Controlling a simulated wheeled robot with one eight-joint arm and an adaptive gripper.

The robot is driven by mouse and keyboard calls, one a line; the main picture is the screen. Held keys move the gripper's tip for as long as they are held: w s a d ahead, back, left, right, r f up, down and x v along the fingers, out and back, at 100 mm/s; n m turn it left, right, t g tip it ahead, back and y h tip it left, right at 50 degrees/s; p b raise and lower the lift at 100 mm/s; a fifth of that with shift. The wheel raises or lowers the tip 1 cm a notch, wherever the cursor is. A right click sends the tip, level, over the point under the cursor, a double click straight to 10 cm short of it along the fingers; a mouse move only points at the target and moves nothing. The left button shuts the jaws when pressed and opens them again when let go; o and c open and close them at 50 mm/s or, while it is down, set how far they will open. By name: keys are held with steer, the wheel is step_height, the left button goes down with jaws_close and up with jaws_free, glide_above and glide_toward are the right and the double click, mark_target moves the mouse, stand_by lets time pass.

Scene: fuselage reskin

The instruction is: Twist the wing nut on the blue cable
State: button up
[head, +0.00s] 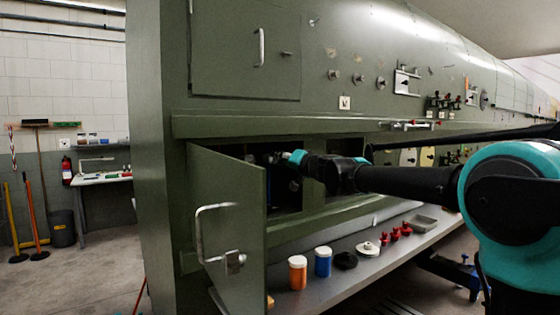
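My arm reaches in from the right, and my gripper (282,160) is at the opening of a dark compartment in the green fuselage side. The gripper is small and dark against the shadow, so I cannot tell whether its fingers are open or shut. A faint bluish upright strip shows in the shade just left of and below the gripper. I cannot tell whether it is the blue cable. I cannot make out the wing nut; the dark interior or my gripper may hide it.
The compartment door (228,222) hangs open toward me, left of my gripper. A grey shelf (345,286) below holds an orange jar (298,274), a blue jar (323,263), a black disc (346,260), red parts (396,234) and a grey tray (420,223).

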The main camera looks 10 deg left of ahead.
jaws_close()
